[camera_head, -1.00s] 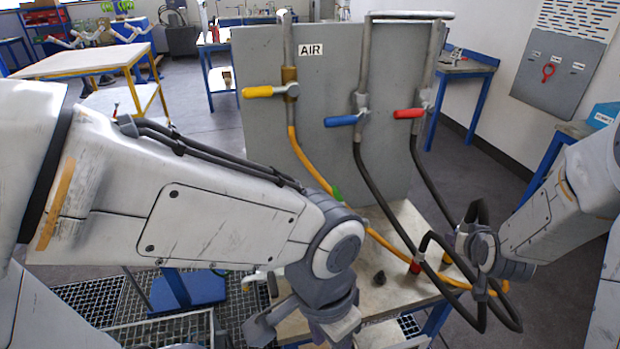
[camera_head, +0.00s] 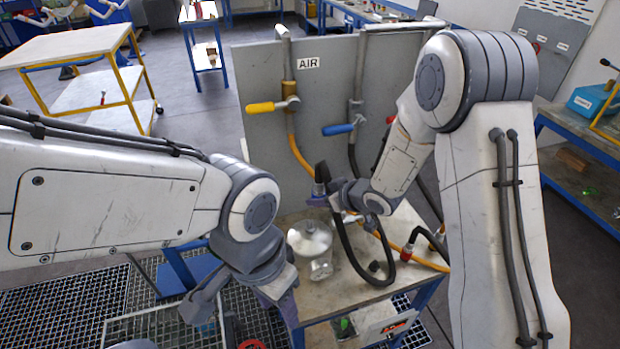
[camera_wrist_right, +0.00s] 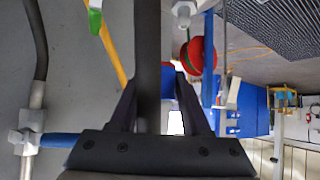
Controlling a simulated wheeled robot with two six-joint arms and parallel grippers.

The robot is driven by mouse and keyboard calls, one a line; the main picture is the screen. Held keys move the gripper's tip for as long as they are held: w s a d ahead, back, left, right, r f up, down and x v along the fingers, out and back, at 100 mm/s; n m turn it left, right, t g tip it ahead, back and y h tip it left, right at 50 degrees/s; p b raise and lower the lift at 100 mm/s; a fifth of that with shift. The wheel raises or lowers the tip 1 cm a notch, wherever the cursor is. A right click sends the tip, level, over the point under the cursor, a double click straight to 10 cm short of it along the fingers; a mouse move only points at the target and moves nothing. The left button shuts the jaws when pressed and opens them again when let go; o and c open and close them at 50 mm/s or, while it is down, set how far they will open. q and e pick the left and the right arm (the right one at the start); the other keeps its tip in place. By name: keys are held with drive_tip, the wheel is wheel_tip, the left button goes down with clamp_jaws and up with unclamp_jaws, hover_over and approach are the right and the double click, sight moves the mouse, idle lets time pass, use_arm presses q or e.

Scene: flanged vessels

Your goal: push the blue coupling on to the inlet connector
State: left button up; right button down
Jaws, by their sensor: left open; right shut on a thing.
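My right gripper (camera_head: 342,193) is shut on the black hose (camera_head: 350,252) close to its end, above the table. I cannot pick out the inlet connector for certain. My left gripper (camera_head: 232,300) is open and empty at the lower left, apart from the vessel.
A grey panel (camera_head: 255,80) marked AIR stands behind the table, with yellow (camera_head: 262,107) and blue (camera_head: 338,129) valve levers. A red-ended hose (camera_head: 408,250) and yellow hose lie at the table's right. A small dark piece (camera_head: 374,266) lies in front.

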sight(312, 222)
drive_tip(key=shift+s+a+r+n+g+p, duration=0.3)
drive_tip(key=shift+a+r+n, duration=0.15)
drive_tip(key=shift+a, duration=0.3)
drive_tip(key=shift+s+a+n+y, duration=0.25)
drive_tip(key=shift+a+y, duration=0.15)
use_arm(q)
drive_tip(key=shift+r, duration=0.9)
use_arm(e)
drive_tip(key=shift+f, duration=0.1)
use_arm(q)
drive_tip(key=shift+f+b, duration=2.05)
drive_tip(key=shift+f, duration=0.05)
use_arm(e)
drive_tip(key=shift+f, duration=2.7)
drive_tip(key=shift+f, duration=0.2)
drive_tip(key=shift+f+b, duration=1.25)
drive_tip(key=shift+f, duration=0.4)
use_arm(q)
wheel_tip(312, 222, down, 2)
drive_tip(key=shift+f, duration=0.25)
use_arm(e)
drive_tip(key=shift+c, duration=1.4)
unclamp_jaws()
drive_tip(key=shift+d, duration=0.1)
